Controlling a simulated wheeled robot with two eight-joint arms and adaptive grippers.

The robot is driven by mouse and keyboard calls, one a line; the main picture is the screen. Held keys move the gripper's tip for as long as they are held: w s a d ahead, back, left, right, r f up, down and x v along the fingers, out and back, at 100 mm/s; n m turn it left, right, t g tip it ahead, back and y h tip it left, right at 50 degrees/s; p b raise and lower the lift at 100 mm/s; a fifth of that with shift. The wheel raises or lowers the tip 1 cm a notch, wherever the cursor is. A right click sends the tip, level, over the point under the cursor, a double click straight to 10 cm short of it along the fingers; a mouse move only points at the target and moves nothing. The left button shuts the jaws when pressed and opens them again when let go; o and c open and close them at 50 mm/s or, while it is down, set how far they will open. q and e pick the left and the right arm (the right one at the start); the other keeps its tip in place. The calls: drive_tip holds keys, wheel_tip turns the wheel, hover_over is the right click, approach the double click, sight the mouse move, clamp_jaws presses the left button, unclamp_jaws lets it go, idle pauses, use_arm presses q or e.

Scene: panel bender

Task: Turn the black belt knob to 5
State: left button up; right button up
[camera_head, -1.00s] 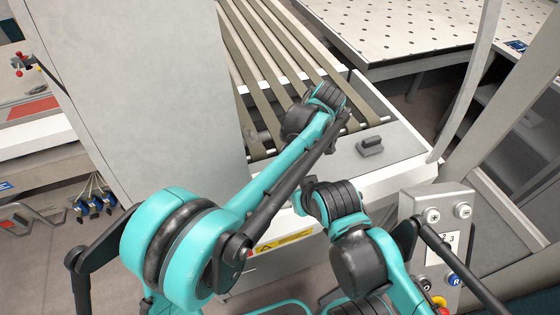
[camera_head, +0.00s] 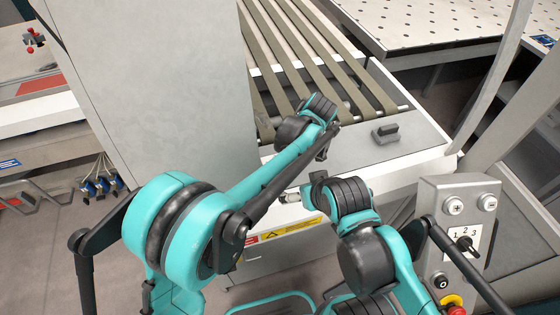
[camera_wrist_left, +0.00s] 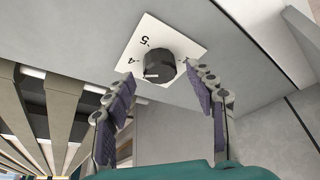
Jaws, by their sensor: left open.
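The black belt knob (camera_wrist_left: 159,66) sits on a white plate (camera_wrist_left: 181,35) on a grey surface in the left wrist view. The numbers 5 and 4 show on the plate beside the knob, turned over in this view. A pale mark shows at the knob's lower left edge, not clearly at either number. My left gripper (camera_wrist_left: 159,76) is open, with one finger on each side of the knob. I cannot tell whether the fingers touch it. In the head view the knob is not visible and my left arm covers part of the grey panel.
Belts (camera_head: 290,60) run beside the grey panel (camera_head: 350,150). A black handle-like piece (camera_head: 385,133) stands on that panel. A control box (camera_head: 455,208) with a 1-2-3 selector is at the right. A tall grey cabinet (camera_head: 150,90) stands left of the belts.

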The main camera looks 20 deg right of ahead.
use_arm(q)
drive_tip(key=shift+x, duration=0.85)
drive_tip(key=c, duration=1.2)
drive_tip(key=shift+o, duration=0.2)
drive_tip(key=shift+m, duration=0.4)
drive_tip(key=m, duration=0.1)
drive_tip(key=m+t+h, duration=0.1)
drive_tip(key=m, duration=0.1)
drive_tip(key=shift+s+a+m, duration=0.1)
drive_tip(key=shift+a+m, duration=0.05)
drive_tip(key=shift+m, duration=0.15)
drive_tip(key=shift+m+t+h, duration=0.3)
drive_tip(key=shift+m+h, duration=0.7)
drive_tip(key=shift+m, duration=1.2)
